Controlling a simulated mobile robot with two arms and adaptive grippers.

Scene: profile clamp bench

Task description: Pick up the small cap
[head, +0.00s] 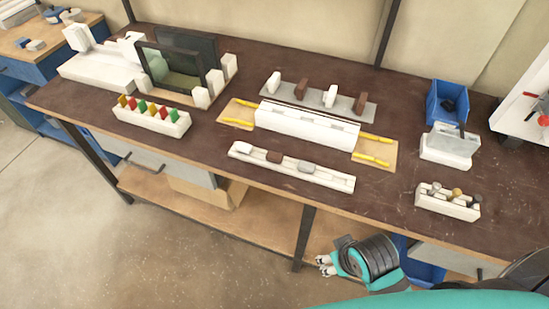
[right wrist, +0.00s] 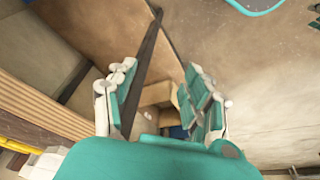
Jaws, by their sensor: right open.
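I cannot tell which one is the small cap. My right gripper (head: 325,265) is low in front of the bench, below the tabletop edge and away from the strip. In the right wrist view the right gripper (right wrist: 160,85) is open, with nothing between its fingers. My left gripper is not in view.
A white profile (head: 305,125) with yellow-marked ends lies mid-bench. Behind it a grey plate (head: 350,105) holds brown and white blocks. A blue bin (head: 436,108) and a white block with knobs (head: 445,203) stand right. A row of coloured pieces (head: 150,120) stands left.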

